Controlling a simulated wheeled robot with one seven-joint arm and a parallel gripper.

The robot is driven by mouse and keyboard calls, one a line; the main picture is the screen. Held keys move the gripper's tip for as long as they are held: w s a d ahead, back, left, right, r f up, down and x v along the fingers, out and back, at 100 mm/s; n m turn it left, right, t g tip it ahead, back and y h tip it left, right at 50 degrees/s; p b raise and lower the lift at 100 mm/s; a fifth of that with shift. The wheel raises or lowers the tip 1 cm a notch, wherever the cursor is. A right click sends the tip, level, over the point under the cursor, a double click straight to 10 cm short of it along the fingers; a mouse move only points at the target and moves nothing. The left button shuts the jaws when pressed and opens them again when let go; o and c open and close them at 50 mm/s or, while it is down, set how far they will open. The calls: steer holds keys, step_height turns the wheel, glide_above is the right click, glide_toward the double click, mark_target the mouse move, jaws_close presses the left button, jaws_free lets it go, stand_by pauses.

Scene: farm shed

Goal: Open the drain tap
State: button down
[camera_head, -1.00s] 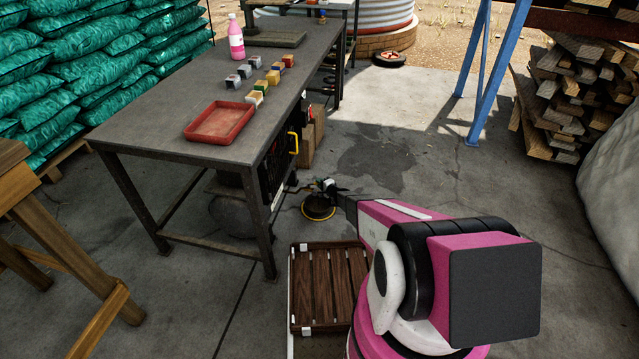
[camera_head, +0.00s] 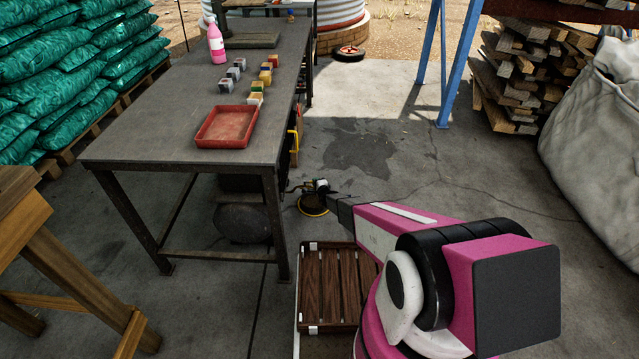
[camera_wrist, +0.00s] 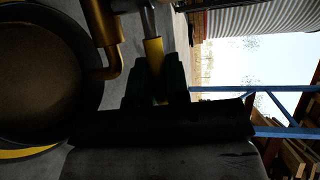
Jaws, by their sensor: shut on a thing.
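The drain tap has a brass body (camera_wrist: 101,25) with a bent spout and a yellow lever (camera_wrist: 154,55), both in the wrist view. My gripper (camera_wrist: 156,88) is shut on the yellow lever, with a dark finger on either side of it. The spout points over a round black tub (camera_wrist: 82,112) with a yellow rim, at the left of the wrist view. In the head view my gripper (camera_head: 321,187) is low beside the bench's far right side, just above the yellow-rimmed tub (camera_head: 313,207). The tap is too small there to make out its lever's angle.
A dark metal workbench (camera_head: 150,118) stands at left with a red tray (camera_head: 203,142), small blocks and a pink bottle (camera_head: 216,45). A slatted wooden crate (camera_head: 338,285) lies beside my arm. Blue posts (camera_head: 458,60), stacked timber (camera_head: 510,85) and a pale sack (camera_head: 600,140) stand right. Mid-floor is clear.

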steer(key=c, duration=1.1)
jaws_free()
